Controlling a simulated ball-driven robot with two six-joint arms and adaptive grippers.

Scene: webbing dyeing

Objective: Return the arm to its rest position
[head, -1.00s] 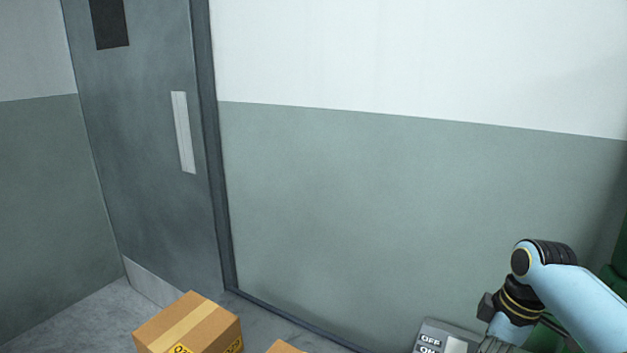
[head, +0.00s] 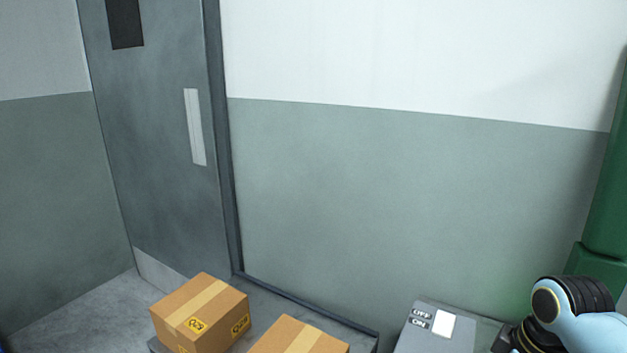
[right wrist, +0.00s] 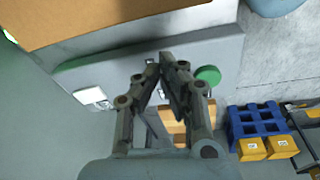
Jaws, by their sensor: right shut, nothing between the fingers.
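My right arm (head: 575,318) shows at the lower right of the head view, bent, with its gripper below the picture's edge. In the right wrist view my right gripper (right wrist: 166,66) is shut and empty, its fingertips together. It shows in front of a grey panel or machine with a green round button (right wrist: 208,75) and a white switch (right wrist: 92,97); whether it touches the panel I cannot tell. My left gripper is in neither view.
A grey box with an OFF/ON label (head: 420,318) stands left of my right arm. Cardboard boxes (head: 199,312) are at the lower left, near the closed grey door (head: 160,180). A green column (head: 608,210) rises at right. A blue pallet (right wrist: 256,124) shows in the wrist view.

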